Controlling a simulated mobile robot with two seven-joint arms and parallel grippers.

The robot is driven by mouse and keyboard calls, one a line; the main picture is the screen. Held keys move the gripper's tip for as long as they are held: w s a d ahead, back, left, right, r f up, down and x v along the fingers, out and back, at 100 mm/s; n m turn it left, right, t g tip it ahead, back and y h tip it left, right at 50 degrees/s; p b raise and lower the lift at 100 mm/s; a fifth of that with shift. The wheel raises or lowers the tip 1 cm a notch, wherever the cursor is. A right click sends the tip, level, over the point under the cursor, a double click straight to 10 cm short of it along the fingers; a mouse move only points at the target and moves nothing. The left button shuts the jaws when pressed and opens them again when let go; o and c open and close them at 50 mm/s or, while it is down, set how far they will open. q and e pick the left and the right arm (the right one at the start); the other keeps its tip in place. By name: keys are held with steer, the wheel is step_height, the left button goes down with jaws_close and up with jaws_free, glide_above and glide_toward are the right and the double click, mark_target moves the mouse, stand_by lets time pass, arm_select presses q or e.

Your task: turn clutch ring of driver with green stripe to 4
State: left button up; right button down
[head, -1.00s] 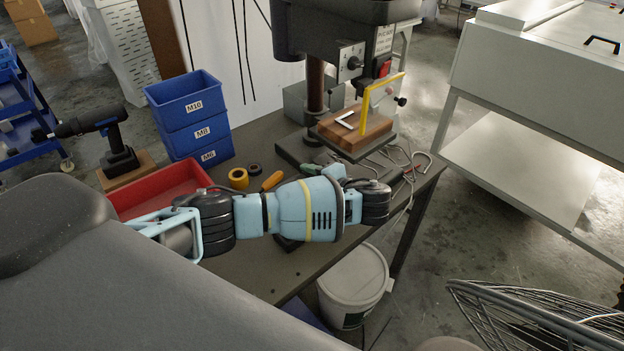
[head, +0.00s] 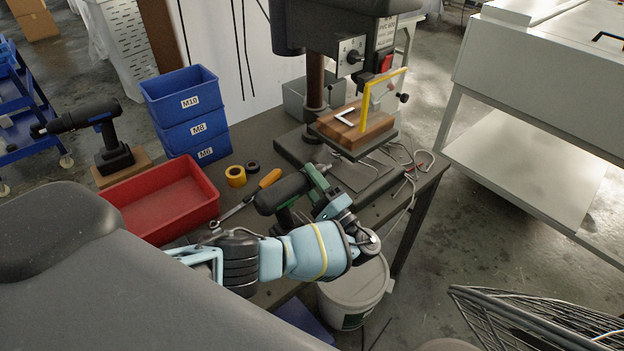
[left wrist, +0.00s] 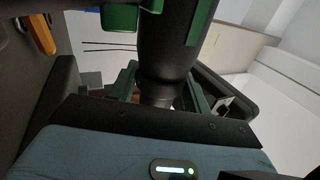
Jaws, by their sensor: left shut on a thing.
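The driver with the green stripe (head: 283,194) stands on the bench in front of the drill press, dark with green parts. In the left wrist view its dark body with a green stripe (left wrist: 174,42) comes down from the top, its narrower front end toward my palm. My left gripper (head: 322,190) is around this front end, a green finger on each side, and it also shows in the left wrist view (left wrist: 160,92). The gripper is shut on the front end, around the clutch ring area. The ring's numbers cannot be read. My right gripper is not in view.
A red tray (head: 205,207), a wrench (head: 233,211), an orange-handled tool (head: 270,178) and yellow tape (head: 235,176) lie left of the driver. Blue bins (head: 183,95) and another driver (head: 113,155) stand farther left. The drill press (head: 315,90) is behind; a white bucket (head: 352,292) is below.

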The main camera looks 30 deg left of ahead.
arm_select(q)
steer(key=shift+y, duration=0.3)
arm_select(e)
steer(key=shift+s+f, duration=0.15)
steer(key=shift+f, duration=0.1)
arm_select(q)
steer(key=o, duration=1)
steer(key=shift+f, duration=0.1)
steer(key=b+v, duration=0.1)
steer(key=v, duration=0.6)
steer(key=shift+s+d+f, duration=0.15)
steer(key=shift+s+d, duration=0.05)
steer(key=shift+d, duration=0.05)
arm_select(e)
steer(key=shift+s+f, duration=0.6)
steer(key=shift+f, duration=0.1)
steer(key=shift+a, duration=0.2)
